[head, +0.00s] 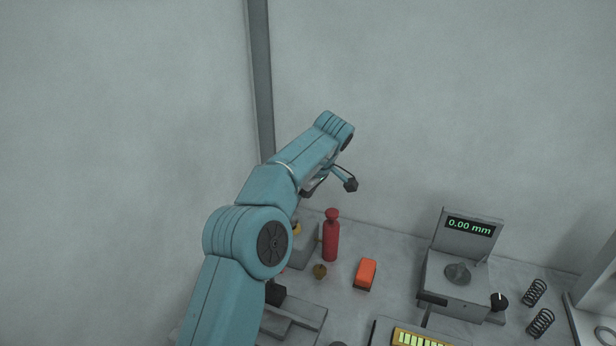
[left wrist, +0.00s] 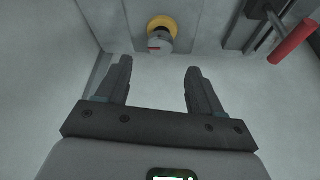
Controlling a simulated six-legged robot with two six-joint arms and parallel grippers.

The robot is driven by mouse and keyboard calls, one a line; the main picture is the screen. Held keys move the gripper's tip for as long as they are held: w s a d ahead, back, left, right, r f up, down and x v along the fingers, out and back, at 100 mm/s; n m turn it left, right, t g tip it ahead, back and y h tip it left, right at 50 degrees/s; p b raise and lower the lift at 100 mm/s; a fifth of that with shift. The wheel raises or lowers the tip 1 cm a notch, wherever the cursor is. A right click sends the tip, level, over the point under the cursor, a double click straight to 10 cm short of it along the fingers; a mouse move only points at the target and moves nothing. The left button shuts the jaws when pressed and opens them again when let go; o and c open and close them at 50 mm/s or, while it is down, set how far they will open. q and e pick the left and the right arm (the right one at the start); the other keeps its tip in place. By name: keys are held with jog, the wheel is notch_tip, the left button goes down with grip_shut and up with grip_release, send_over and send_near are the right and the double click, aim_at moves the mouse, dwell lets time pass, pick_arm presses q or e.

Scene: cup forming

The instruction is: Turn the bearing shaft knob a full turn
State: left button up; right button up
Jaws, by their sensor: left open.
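In the left wrist view, a grey round knob with a red mark (left wrist: 160,42) sits in a yellow ring (left wrist: 162,22) on a grey block; it looks like the bearing shaft knob. My left gripper (left wrist: 159,68) is open, with the knob beyond the gap between its fingertips and apart from both. In the head view my left gripper (head: 329,188) is in the air above the back of the bench, its fingers partly hidden by my arm. A bit of yellow (head: 297,228) shows beside my arm; the knob itself is mostly hidden there. My right gripper is not in view.
A red bottle-shaped object (head: 331,238) stands close below the gripper; a red bar (left wrist: 292,42) shows in the left wrist view. An orange block (head: 366,273), small brass piece (head: 320,271), gauge reading 0.00 mm (head: 449,270) and springs (head: 541,322) are to the right.

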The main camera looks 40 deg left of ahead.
pick_arm(q)
jog(key=p+v, duration=0.2)
jog(key=v, duration=0.5)
jog(key=shift+r, duration=0.1)
dwell(0.4)
